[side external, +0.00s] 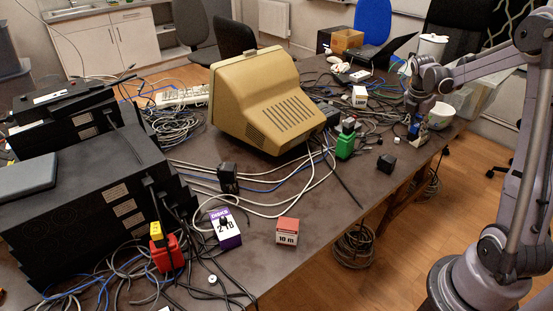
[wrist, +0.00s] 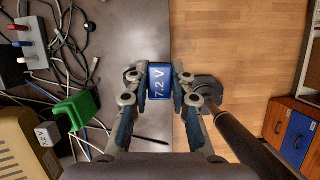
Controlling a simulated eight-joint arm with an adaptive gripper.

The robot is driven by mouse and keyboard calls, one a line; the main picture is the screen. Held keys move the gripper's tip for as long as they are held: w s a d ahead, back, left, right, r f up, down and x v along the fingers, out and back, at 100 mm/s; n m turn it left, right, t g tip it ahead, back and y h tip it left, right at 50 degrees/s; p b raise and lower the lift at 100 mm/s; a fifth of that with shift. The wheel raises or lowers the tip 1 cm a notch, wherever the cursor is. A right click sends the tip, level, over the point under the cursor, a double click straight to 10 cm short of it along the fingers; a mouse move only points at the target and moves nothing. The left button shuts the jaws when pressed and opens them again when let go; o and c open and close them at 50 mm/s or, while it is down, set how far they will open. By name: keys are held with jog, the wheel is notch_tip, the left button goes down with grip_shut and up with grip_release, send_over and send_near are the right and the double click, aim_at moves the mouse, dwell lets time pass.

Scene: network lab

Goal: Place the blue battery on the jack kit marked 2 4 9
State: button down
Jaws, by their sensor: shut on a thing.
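The blue battery (wrist: 159,80), with white "7.2 V" print, is between the fingertips of my gripper (wrist: 160,84) in the wrist view. My gripper (side external: 415,125) is shut on it, near the table's right edge in the side view; the battery's blue is only a small patch there. A small pale box with dark print (side external: 360,97) stands behind and left of my gripper; its print looks like a number starting with 24, not fully readable. A pale box with similar print (wrist: 46,133) lies at lower left in the wrist view; I cannot tell whether it is the same box.
A green block (side external: 345,146) also shows in the wrist view (wrist: 76,110). A beige monitor (side external: 265,100) stands left of it. A black block (side external: 387,162) sits near the table edge, and a white bowl (side external: 440,115) is beyond my gripper. Cables cover much of the table.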

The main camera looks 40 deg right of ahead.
jog(key=s+d+r, duration=0.1)
jog(key=s+d, duration=0.2)
jog(key=d, duration=0.8)
jog(key=s+d+r, duration=0.2)
jog(key=s+d, duration=0.1)
jog(key=d, duration=0.8)
jog(key=shift+n, duration=0.4)
jog(key=w+f, duration=0.2)
jog(key=w, duration=0.1)
jog(key=w+f, duration=0.2)
jog(key=w, duration=0.2)
jog(key=w+a+f, duration=0.1)
jog(key=w+f, duration=0.1)
jog(key=w, duration=0.2)
jog(key=shift+f, duration=0.3)
jog(key=shift+w+f, duration=0.1)
jog(key=shift+f, duration=2)
jog(key=c, duration=1.2)
grip_release()
jog(key=shift+f, duration=0.15)
jog(key=shift+o, duration=0.2)
